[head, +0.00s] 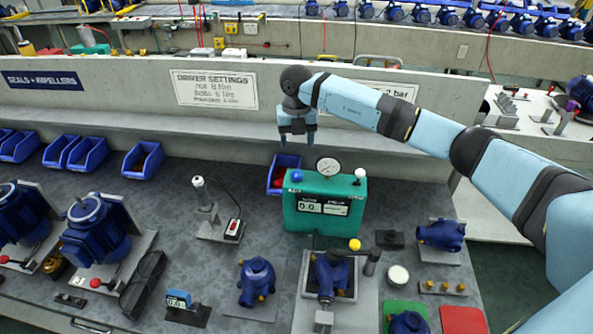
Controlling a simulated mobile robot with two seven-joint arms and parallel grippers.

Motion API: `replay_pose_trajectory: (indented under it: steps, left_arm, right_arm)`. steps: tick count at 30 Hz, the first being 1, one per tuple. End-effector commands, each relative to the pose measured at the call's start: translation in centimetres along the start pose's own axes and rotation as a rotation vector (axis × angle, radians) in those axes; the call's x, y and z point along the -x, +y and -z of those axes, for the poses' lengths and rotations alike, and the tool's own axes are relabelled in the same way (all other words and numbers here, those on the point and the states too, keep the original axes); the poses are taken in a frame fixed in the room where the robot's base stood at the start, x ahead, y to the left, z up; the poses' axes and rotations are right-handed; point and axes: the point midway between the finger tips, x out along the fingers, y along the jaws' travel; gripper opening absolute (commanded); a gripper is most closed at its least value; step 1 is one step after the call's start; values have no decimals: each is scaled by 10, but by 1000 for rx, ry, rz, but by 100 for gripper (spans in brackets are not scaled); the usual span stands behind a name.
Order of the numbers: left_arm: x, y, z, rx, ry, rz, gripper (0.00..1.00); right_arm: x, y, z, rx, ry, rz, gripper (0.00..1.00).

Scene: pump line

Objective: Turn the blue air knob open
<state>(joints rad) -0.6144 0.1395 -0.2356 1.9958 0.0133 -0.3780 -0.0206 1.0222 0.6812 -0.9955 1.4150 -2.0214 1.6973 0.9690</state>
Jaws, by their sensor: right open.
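The blue air knob (296,175) sits on the top left of the green test box (307,219). It is small and round, and its turn position is too small to tell. My right gripper (297,140) points down above the blue knob, open and empty, with a gap between its fingertips and the knob. My right arm reaches in from the right, over the back of the bench. My left gripper is out of view.
A round gauge (328,167) and a white knob (360,173) stand on the same box. A blue bin (277,180) is just behind it on the left. A screwdriver stand (208,209) is to the left. Pump parts, including a blue housing (257,281), fill the front.

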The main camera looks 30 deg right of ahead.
Motion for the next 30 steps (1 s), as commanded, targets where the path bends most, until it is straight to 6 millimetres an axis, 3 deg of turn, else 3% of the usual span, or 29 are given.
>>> replay_pose_trajectory:
  steps: [9,15,28,29,30]
  left_arm:
    - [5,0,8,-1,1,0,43]
    - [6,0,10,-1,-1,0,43]
    - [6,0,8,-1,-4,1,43]
    - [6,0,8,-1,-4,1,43]
    - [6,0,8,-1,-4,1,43]
  right_arm:
    - [-68,1,1,1,4,-2,60]
    - [-98,1,1,1,2,-3,60]
    - [-110,1,1,3,1,-4,60]
    - [-109,1,1,3,1,-4,58]
    - [-109,1,1,3,1,-4,49]
